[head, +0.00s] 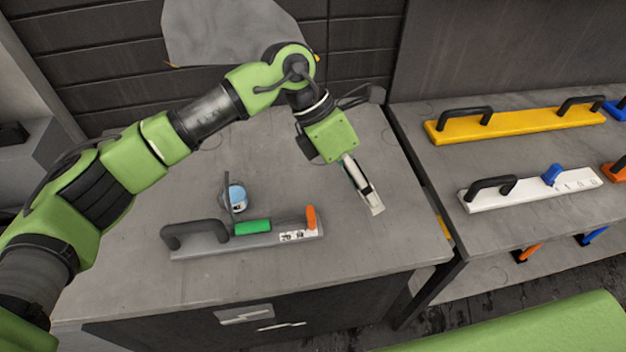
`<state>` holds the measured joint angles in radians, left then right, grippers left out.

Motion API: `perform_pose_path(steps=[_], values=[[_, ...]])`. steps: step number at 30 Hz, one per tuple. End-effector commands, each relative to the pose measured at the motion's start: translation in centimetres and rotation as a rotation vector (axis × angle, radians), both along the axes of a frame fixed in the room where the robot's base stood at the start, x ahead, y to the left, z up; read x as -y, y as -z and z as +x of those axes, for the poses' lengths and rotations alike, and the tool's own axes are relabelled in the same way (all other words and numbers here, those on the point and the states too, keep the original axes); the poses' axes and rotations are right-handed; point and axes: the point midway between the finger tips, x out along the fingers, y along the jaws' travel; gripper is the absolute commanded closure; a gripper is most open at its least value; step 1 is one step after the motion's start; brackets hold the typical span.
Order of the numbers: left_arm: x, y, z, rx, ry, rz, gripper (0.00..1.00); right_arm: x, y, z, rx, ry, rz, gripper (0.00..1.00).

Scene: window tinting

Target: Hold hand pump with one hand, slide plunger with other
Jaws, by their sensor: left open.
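A grey bar-shaped tool (255,243) lies on the grey table near its front edge; it is the nearest match for the hand pump. It has a black handle at its left end, a green block (253,227) on its middle and an upright orange piece (311,217) at its right end. I cannot tell which part is the plunger. My left gripper (371,203) is open and empty, pointing down over the table to the right of the tool, apart from it. My right gripper does not show.
A small blue and white round item (236,196) stands just behind the tool. On the shelf at right are a yellow bar (520,122) with black handles and a white bar (530,193) with a blue piece. A gap separates the table and shelf.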

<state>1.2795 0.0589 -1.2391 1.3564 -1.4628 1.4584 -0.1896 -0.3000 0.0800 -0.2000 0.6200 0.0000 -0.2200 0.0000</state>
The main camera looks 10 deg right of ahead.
Motion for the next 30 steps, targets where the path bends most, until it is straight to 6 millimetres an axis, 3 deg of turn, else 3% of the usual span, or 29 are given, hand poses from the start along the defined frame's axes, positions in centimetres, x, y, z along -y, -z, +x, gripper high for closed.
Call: perform_pose_path(steps=[3, 9, 14, 30], values=[[-4.1, 1.6, 2.0, 0.200, 0.090, 0.238, 0.53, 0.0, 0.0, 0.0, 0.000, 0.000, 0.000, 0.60], [-7.9, 2.0, 4.4, 0.344, 0.139, 0.430, 0.53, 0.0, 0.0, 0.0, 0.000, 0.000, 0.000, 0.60], [-8.5, 2.9, 4.7, 0.363, 0.144, 0.459, 0.53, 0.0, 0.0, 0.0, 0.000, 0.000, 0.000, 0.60], [-8.4, 12.1, 4.6, 0.359, 0.142, 0.454, 0.53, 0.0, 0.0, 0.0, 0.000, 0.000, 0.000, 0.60]])
